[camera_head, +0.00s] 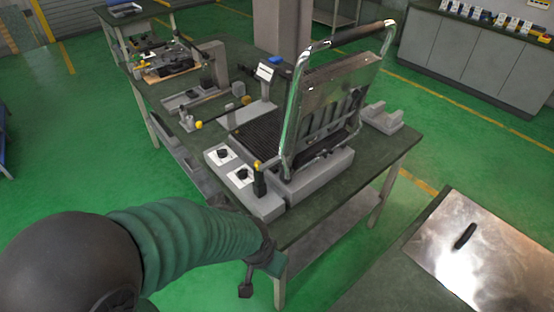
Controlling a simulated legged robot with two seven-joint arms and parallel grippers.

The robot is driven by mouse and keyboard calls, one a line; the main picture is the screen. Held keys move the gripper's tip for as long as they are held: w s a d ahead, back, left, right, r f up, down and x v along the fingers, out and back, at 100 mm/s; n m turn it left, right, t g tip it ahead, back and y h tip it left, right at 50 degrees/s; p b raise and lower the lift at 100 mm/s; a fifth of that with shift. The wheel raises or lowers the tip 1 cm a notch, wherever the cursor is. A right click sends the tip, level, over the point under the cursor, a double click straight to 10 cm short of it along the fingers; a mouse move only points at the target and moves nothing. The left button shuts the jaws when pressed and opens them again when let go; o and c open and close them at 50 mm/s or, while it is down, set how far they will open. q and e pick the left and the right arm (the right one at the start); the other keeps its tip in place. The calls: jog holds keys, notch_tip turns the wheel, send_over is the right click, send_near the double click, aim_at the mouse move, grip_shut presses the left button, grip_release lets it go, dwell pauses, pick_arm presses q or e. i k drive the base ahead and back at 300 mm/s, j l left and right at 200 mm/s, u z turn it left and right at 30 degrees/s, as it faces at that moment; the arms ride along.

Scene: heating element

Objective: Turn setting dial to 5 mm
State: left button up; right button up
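A grey machine with a raised metal lid (335,105) stands on the dark worktable. Its front left panel carries two black dials, one (223,152) farther away and one (241,174) nearer, each on a white plate. The marks on the plates are too small to read, so I cannot tell either setting or which one is the setting dial. My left arm comes in from the left in a green sleeve. Its dark gripper (256,266) is below and in front of the panel, apart from the dials. Its fingers are not clear. My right gripper is not in view.
The worktable (385,158) has a near edge close to my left gripper. A black lever (260,184) stands beside the nearer dial. A small display (265,73) and other fixtures stand behind. A metal sheet (490,255) with a black handle is at lower right.

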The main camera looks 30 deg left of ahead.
aim_at(242, 174)
jog(key=j+u, duration=0.3)
jog(key=i+j+u, duration=0.15)
jog(key=j+u, duration=0.15)
jog(key=j, duration=0.15)
jog(key=i+j+u, duration=0.15)
jog(key=j+u, duration=0.2)
